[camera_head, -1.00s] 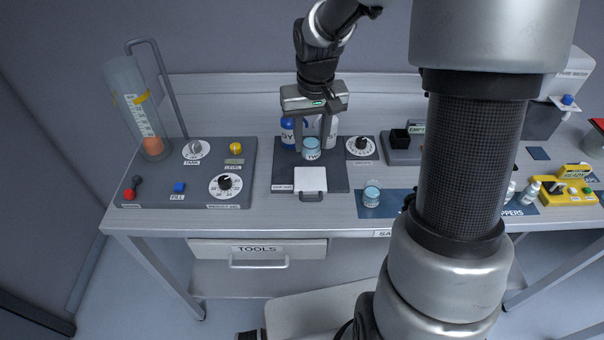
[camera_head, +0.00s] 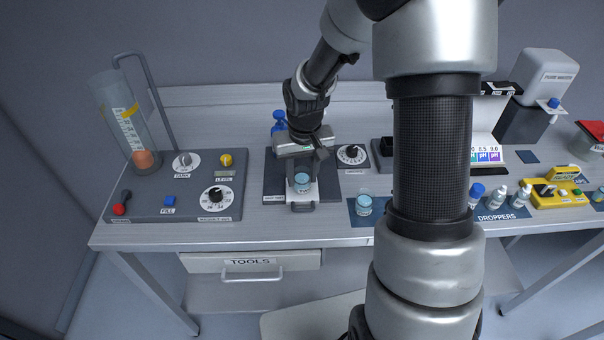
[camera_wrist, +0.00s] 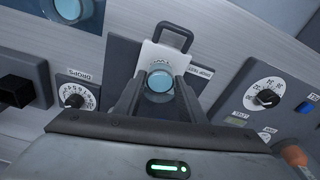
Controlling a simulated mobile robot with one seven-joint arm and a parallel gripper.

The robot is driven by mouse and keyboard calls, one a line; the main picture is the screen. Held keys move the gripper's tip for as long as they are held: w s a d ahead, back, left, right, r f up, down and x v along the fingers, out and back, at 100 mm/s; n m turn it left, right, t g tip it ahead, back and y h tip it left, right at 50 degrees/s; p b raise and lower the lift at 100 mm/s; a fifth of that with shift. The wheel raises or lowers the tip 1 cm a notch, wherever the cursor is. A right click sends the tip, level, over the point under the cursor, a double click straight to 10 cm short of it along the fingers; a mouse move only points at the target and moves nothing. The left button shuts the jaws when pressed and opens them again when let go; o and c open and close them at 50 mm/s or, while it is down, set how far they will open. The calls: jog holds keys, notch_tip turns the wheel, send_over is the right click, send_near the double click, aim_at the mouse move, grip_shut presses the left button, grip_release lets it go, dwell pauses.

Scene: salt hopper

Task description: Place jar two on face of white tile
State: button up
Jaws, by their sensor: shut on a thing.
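A small clear jar with blue-tinted contents (camera_head: 302,183) stands between the fingers of my gripper (camera_head: 303,180), over the white tile (camera_head: 309,196). My gripper is shut on this jar. In the wrist view the jar (camera_wrist: 160,82) shows between the two fingertips, with the white tile (camera_wrist: 152,54) under and around it. Whether the jar's base touches the tile I cannot tell. The jar's label is not readable now. A second similar jar (camera_head: 363,205) stands on a blue mat to the right.
A dark panel (camera_head: 275,188) surrounds the tile, with a blue bottle (camera_head: 279,120) behind my gripper and a DROPS dial (camera_head: 351,154) at right. The tank panel (camera_head: 180,206) with its tall cylinder (camera_head: 125,122) is at left. My arm hides part of the bench.

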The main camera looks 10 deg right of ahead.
aim_at(303, 176)
jog(key=o, duration=1.1)
jog(key=shift+c, duration=0.2)
jog(key=shift+r+p, duration=0.3)
jog(key=shift+r, duration=0.4)
notch_tip(303, 176, up, 10)
jog(key=s, duration=0.1)
jog(key=s+r+t, duration=0.2)
jog(key=s+r, duration=0.5)
jog(key=s, duration=0.3)
jog(key=s+r+t, duration=0.2)
jog(key=s+r, duration=0.5)
jog(key=s, duration=0.3)
jog(key=shift+p, duration=0.3)
jog(key=shift+f, duration=0.1)
